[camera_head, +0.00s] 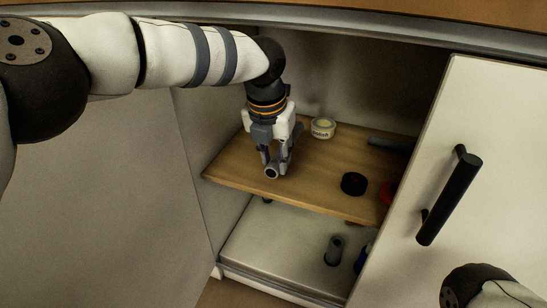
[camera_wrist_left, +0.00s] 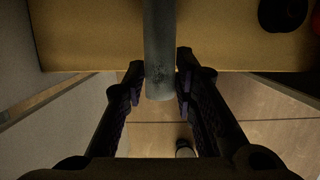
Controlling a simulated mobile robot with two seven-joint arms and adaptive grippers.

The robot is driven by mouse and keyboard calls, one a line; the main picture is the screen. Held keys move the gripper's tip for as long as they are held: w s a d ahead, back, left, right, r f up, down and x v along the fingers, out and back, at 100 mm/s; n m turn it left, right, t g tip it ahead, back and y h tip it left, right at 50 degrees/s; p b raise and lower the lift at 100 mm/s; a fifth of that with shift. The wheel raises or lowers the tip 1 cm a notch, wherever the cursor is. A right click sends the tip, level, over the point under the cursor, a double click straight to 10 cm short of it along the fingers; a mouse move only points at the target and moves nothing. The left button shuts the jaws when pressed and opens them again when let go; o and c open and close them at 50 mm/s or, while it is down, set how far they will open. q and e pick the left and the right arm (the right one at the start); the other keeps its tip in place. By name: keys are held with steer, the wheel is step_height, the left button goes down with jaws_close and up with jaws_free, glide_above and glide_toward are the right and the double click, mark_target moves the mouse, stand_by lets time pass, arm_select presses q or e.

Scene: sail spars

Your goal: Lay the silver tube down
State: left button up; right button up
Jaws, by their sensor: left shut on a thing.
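The silver tube (camera_head: 271,173) is grey and shows mainly as a round end between my left gripper's fingers in the head view. In the left wrist view the tube (camera_wrist_left: 160,45) runs from the top edge down between the fingers, and its near end sticks out past the front edge of the wooden shelf (camera_head: 235,168). My left gripper (camera_head: 276,166) is shut on the tube, at the shelf's front left. I cannot tell whether the tube touches the shelf. The fingers hide part of it. My right gripper is not in view.
A white labelled tin (camera_head: 323,127) stands at the shelf's back. A black round piece (camera_head: 354,183) and a partly hidden red thing (camera_head: 386,192) are to the right. The open white door (camera_head: 490,130) bounds the right. A dark cylinder (camera_head: 333,250) is on the lower level.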

arm_select(q)
steer(key=shift+w+r, duration=0.1)
stand_by(0.3)
steer(key=shift+r+p, duration=0.15)
steer(key=shift+p, duration=0.25)
steer(key=shift+s+b+x, duration=0.2)
steer(key=shift+b+x, duration=0.1)
steer(key=shift+x, duration=0.6)
steer(key=shift+s+b+x, duration=0.2)
steer(key=shift+b+x, duration=0.1)
steer(key=shift+x, duration=0.65)
steer(key=shift+s+a+f+b, duration=0.15)
steer(key=shift+f+b, duration=0.25)
steer(key=shift+f, duration=1)
steer(key=o, duration=1.1)
steer(key=shift+c, duration=0.2)
